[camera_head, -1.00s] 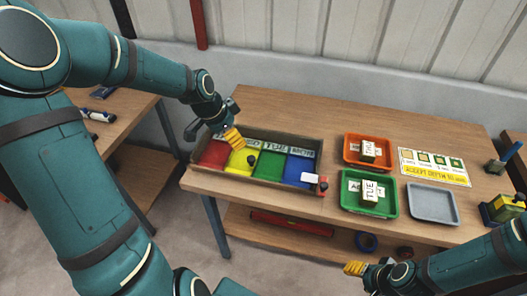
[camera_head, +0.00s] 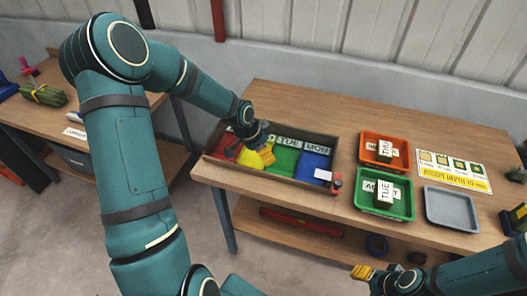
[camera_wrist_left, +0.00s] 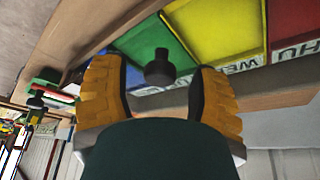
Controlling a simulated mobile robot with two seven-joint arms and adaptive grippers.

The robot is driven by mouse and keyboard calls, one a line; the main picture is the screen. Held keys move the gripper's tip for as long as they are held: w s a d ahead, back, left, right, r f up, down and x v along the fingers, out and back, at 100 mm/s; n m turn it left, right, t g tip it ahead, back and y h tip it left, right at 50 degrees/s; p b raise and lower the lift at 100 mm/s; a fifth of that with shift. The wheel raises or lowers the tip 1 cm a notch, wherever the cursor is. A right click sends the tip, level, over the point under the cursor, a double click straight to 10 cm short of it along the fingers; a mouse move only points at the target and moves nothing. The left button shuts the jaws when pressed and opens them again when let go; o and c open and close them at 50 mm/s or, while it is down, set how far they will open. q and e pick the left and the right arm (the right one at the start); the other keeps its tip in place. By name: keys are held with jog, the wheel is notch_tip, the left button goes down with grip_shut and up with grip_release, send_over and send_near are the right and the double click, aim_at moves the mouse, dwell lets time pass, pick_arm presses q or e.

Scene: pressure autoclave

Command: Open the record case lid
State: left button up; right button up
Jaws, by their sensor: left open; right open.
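The record case (camera_head: 225,170) is a shallow wooden box on the table. Its red, yellow, green and blue (camera_head: 312,163) sections carry day labels along the back. A black knob (camera_wrist_left: 160,68) shows in the left wrist view between the fingers, over the green and yellow sections. I cannot make out a separate lid panel; it may be clear. My left gripper (camera_head: 259,157) is open above the case and hides the knob in the head view. In the wrist view its yellow fingers (camera_wrist_left: 158,85) stand either side of the knob, apart from it. My right gripper (camera_head: 362,273) is open, low before the table.
An orange tray (camera_head: 365,157) and a green tray (camera_head: 361,202) hold labelled blocks right of the case. A grey tray (camera_head: 452,208) looks empty. A yellow-and-white sign (camera_head: 453,170) lies behind it.

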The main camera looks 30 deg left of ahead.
pick_arm(q)
grip_shut()
jog(key=shift+r, duration=0.1)
dwell(0.3)
